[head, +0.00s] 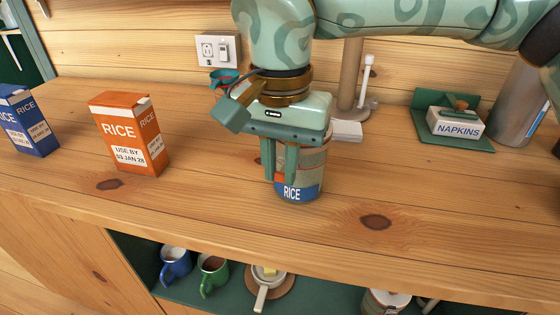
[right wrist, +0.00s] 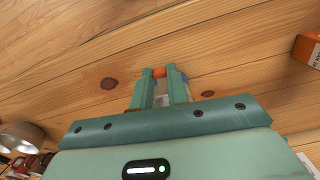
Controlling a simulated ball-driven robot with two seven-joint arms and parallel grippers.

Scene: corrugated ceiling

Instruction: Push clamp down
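A glass jar with a blue RICE label (head: 297,194) stands upright on the wooden counter. Its upper part and clamp are largely hidden behind my right gripper (head: 280,180). That gripper points down at the jar, its fingers a little apart in front of the jar's near side. In the right wrist view the gripper's fingers (right wrist: 164,72) also stand apart, with a pale patch and bits of orange and blue between and beside them. I cannot tell whether a finger touches the clamp. My left gripper is not in view.
An orange rice box (head: 128,135) and a blue rice box (head: 27,122) stand at left. A napkin holder (head: 455,122) and a metal canister (head: 517,105) stand at right. A shelf below holds a blue mug (head: 175,263) and a green mug (head: 213,270). The front counter is clear.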

